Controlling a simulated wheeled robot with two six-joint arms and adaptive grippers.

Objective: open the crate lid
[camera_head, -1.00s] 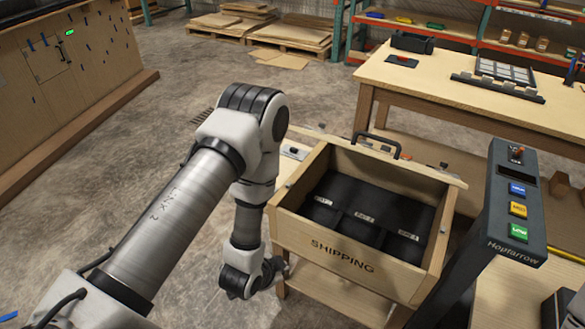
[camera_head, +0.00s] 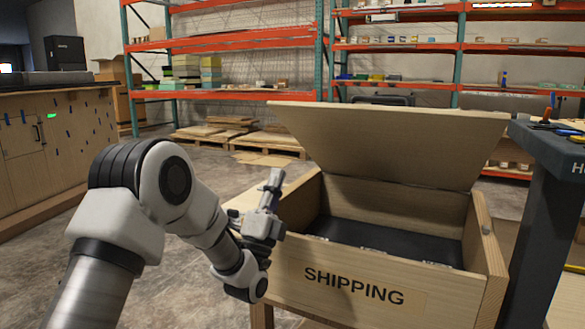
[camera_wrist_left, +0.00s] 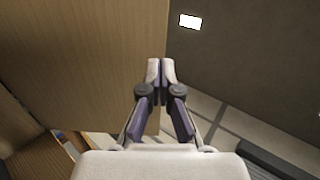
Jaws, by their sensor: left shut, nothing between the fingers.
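The wooden crate (camera_head: 283,262), marked SHIPPING, stands right of centre in the head view with a black insert inside. My left gripper (camera_head: 274,178) is beside the crate's left wall, fingers upward, shut and empty. In the left wrist view the closed fingertips (camera_wrist_left: 160,66) overlap the edge of a wooden panel, likely the lid (camera_wrist_left: 75,70); I cannot tell if they touch it. My right gripper is out of view.
A dark console post (camera_head: 545,185) stands close to the crate's right side. A wooden cabinet (camera_head: 65,165) is at the far left. Orange shelving (camera_head: 240,45) and pallets (camera_head: 235,130) are behind. The floor between cabinet and crate is clear.

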